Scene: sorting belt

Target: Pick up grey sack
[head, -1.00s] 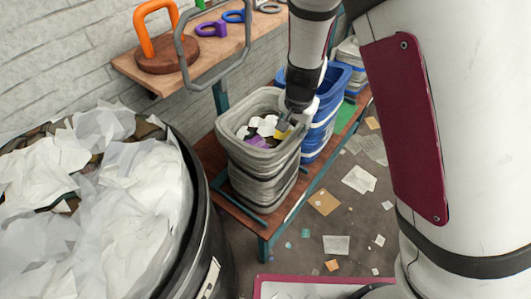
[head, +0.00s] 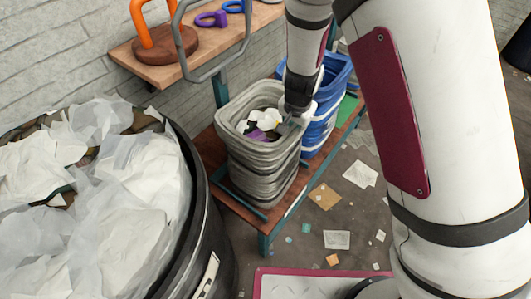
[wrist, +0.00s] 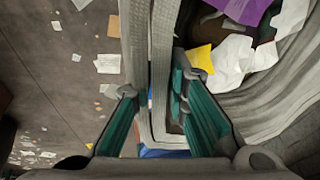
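The grey sack (head: 262,172) is a ribbed, open-topped grey container on a brown bench, holding white paper and a purple piece. My gripper (head: 292,122) is at its right rim in the head view, its fingertips partly hidden. In the wrist view, my gripper (wrist: 162,88) has its two green fingers spread apart. The grey rim (wrist: 135,45) runs between them, one finger on the outer side and one on the inner side. I cannot tell whether either finger touches it.
A blue sack (head: 322,128) stands right behind the grey one. A large black bin (head: 208,215) full of white bags is at the left. A grey hoop and a shelf (head: 172,62) with an orange handle are behind. Paper scraps litter the floor at right.

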